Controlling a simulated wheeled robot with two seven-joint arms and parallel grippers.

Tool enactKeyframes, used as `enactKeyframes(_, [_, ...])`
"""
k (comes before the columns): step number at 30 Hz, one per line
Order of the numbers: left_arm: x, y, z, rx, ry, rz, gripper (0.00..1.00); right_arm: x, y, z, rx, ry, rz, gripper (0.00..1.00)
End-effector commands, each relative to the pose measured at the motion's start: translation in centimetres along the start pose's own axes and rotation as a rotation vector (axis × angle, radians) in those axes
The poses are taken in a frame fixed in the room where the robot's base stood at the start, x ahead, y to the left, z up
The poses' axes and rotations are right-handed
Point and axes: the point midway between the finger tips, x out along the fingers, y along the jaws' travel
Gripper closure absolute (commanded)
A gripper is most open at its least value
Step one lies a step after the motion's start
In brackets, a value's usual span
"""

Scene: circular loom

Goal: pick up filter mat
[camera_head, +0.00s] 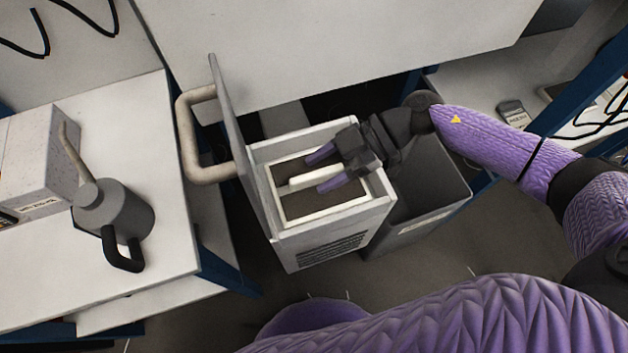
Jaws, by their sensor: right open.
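The filter mat (300,202) appears as a brown panel in a cream frame with a cream bar across its middle. It lies inside the open top of a light grey box-shaped unit (334,233), in the centre of the view. My right gripper (316,173) reaches in from the right over the mat. Its two purple fingers are apart, one on each side of the cream bar. I cannot tell whether they touch it. Part of the mat is hidden under the gripper. My left gripper is not in view.
The unit's lid (232,140) stands raised on its left. A curved pipe (190,135) is behind the lid. A grey open bin (428,205) stands against the unit's right side. A grey oil can (113,215) is on the white table (165,255) at left.

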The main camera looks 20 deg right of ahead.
Motion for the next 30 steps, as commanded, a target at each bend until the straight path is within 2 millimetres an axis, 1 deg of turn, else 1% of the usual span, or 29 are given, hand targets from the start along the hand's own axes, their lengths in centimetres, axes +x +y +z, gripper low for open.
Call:
enactKeyframes(2, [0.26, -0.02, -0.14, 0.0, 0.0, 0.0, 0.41, 0.56, 0.01, 0.01, -0.001, 0.001, 0.001, 0.38])
enactKeyframes(7, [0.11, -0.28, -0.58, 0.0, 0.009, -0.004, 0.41, 0.47, 0.04, -0.18, -0.002, 0.0, 0.002, 0.38])
enactKeyframes(8, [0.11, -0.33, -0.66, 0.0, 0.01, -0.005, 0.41, 0.46, 0.04, -0.18, -0.002, 0.0, 0.002, 0.42])
enactKeyframes(9, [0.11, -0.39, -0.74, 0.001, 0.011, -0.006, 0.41, 0.45, 0.04, -0.18, -0.002, 0.0, 0.002, 0.51])
enactKeyframes(11, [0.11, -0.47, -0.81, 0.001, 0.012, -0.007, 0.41, 0.45, 0.04, -0.17, -0.002, 0.0, 0.002, 0.64])
enactKeyframes(12, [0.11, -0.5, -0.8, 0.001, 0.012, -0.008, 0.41, 0.44, 0.04, -0.17, -0.002, 0.0, 0.002, 0.72])
enactKeyframes(14, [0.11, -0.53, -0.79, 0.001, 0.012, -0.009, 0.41, 0.44, 0.04, -0.16, -0.002, 0.0, 0.002, 0.85])
enactKeyframes(15, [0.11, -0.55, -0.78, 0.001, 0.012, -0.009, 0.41, 0.44, 0.04, -0.16, -0.002, 0.0, 0.002, 0.93])
enactKeyframes(16, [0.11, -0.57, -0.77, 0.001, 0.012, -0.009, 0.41, 0.44, 0.04, -0.16, -0.002, 0.0, 0.002, 1.0])
enactKeyframes(27, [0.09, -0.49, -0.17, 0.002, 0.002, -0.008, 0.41, 0.42, 0.04, -0.15, -0.002, 0.0, 0.002, 1.0])
enactKeyframes(30, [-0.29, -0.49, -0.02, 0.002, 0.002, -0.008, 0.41, 0.13, -0.04, -0.39, -0.002, 0.0, 0.004, 1.0])
